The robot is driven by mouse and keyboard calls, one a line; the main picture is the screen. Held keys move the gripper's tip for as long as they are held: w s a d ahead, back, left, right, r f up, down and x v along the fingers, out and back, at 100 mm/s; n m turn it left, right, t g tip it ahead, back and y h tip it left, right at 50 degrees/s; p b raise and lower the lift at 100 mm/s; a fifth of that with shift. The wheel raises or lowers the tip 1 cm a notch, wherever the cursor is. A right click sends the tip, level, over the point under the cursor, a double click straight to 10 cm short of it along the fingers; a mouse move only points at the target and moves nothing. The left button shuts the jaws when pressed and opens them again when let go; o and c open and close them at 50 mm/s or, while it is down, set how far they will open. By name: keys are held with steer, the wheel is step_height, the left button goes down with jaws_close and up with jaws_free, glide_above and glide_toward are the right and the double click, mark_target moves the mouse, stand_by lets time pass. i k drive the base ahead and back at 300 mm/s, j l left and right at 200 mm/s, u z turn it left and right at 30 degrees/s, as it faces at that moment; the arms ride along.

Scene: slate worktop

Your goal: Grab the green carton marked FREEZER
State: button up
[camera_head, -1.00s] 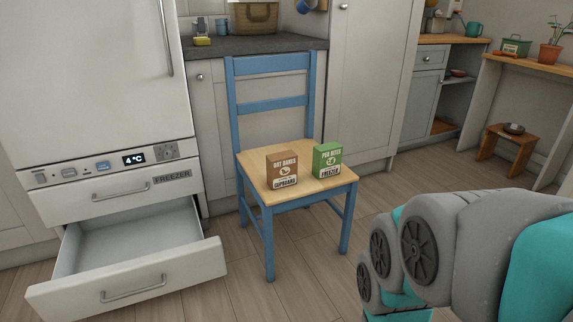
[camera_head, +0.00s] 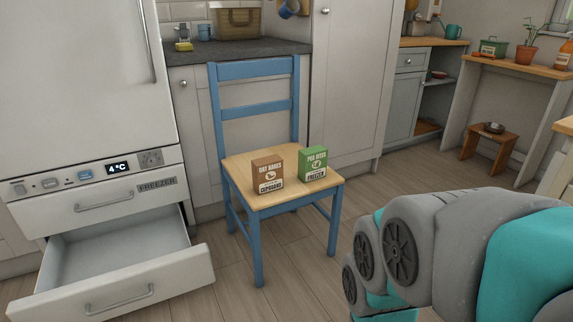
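The green carton marked FREEZER (camera_head: 313,164) stands upright on the wooden seat of a blue chair (camera_head: 253,73). A brown carton marked CUPBOARD (camera_head: 268,174) stands just to its left, with a small gap between them. My arm, grey and teal, fills the lower right of the view, to the right of the chair and nearer to me. My gripper is not in the picture. Nothing covers the green carton's front.
An open, empty-looking freezer drawer (camera_head: 118,292) juts out at the lower left, under the fridge (camera_head: 80,75). A dark worktop (camera_head: 240,51) is behind the chair. A small wooden stool (camera_head: 489,141) stands at the right. Floor between chair and stool is clear.

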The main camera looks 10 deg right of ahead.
mark_target(313, 161)
steer(key=i+l+u, duration=0.3)
steer(key=i, duration=0.25)
steer(key=i+l+u, duration=0.3)
steer(key=i+l, duration=0.25)
